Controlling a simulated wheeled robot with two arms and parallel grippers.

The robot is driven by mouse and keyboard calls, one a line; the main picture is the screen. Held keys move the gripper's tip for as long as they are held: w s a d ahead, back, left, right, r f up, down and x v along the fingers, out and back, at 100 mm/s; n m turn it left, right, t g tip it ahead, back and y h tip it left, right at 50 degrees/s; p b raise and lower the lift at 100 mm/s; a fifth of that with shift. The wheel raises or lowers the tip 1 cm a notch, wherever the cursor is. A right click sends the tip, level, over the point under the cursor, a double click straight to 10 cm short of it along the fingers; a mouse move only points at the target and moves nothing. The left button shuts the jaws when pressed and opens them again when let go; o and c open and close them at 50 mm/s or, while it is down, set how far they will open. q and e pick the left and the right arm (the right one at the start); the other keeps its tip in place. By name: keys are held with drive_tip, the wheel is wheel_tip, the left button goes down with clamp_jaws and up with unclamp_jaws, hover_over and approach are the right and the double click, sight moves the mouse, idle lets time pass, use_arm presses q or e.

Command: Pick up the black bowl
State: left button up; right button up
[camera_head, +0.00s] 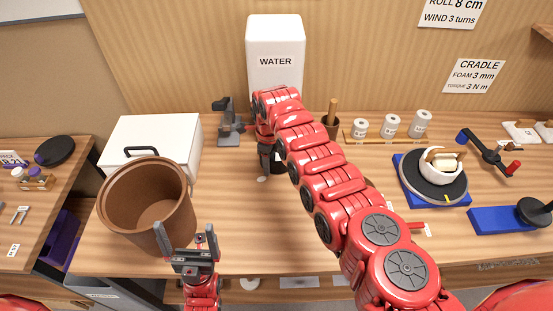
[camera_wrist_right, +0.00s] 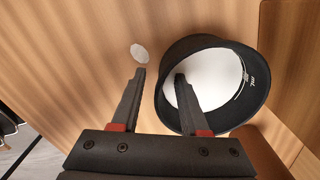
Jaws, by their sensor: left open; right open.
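The black bowl (camera_wrist_right: 208,90) shows in the right wrist view, with a black rim and wall, a white inside and small markings. It stands on the wooden table. My right gripper (camera_wrist_right: 160,76) is open at its left side. One finger overlaps the bowl's inside and the other lies outside the rim, so the rim passes between them in the picture; I cannot tell the height or any contact. In the head view my right arm hides most of the bowl. My left gripper (camera_head: 188,236) is open and empty in front of the brown bucket (camera_head: 119,213).
A white WATER container (camera_head: 275,50) stands behind my right gripper. A white box (camera_head: 160,133) with a black handle is at the left. A grey stand (camera_head: 229,128), several white jars (camera_head: 391,126) and a turntable with a white bowl (camera_head: 437,167) are around the table.

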drive_tip(key=shift+r, duration=0.1)
clamp_jaws()
idle(1.2)
